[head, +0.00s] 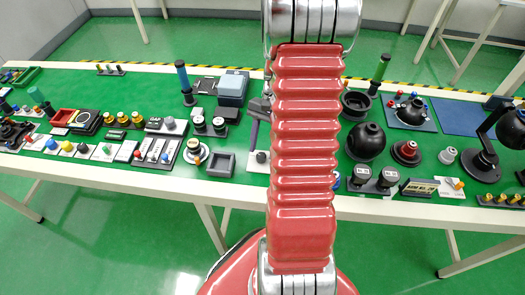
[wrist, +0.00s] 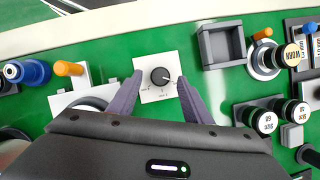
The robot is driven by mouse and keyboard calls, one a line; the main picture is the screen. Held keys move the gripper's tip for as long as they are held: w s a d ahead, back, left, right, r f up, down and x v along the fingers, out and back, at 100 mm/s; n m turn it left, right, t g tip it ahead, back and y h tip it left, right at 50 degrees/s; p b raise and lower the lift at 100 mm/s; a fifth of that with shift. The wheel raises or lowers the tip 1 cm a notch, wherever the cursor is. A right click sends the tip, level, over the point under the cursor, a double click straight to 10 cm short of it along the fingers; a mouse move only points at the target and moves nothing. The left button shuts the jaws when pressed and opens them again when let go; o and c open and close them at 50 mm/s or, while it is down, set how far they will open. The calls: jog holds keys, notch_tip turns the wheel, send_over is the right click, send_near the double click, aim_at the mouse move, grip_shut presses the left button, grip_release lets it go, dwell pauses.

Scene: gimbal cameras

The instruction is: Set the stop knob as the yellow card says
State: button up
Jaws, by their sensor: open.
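The stop knob (wrist: 160,77) is a round black knob on a white square plate (wrist: 148,96) in the wrist view. Its white mark points to the right and slightly down. Small print on the plate is too small to read. My gripper (wrist: 160,79) is open, with one purple finger on each side of the plate and the knob between the fingertips. I cannot tell how high the fingers are above the plate. I cannot make out a yellow card in either view.
A grey square tray (wrist: 219,46) and a dial with an orange knob (wrist: 262,57) stand to the right. Black cylinders (wrist: 262,121) stand at lower right. A blue knob (wrist: 28,72) and an orange-tipped lever (wrist: 68,69) are at left. The white table edge (wrist: 170,13) runs nearby.

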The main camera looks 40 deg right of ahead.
jog(key=v, duration=1.1)
jog(key=shift+r, duration=0.4)
jog(key=shift+d, duration=0.1)
jog(key=s+a+r+n+t+h, duration=0.1)
jog(key=a+r+n, duration=0.3)
jog(key=a, duration=0.6)
jog(key=s+a+r+n+t+h, duration=0.2)
jog(key=s+a+r+n+t, duration=0.1)
jog(key=a, duration=0.6)
jog(key=s+a+r+n+t+h, duration=0.1)
jog(key=a+r+n, duration=0.4)
jog(key=a, duration=0.5)
jog(key=shift+s+a+r+n+t, duration=0.35)
jog(key=shift+s+n+t, duration=0.1)
jog(key=shift+n+t, duration=0.6)
jog(key=shift+c, duration=0.4)
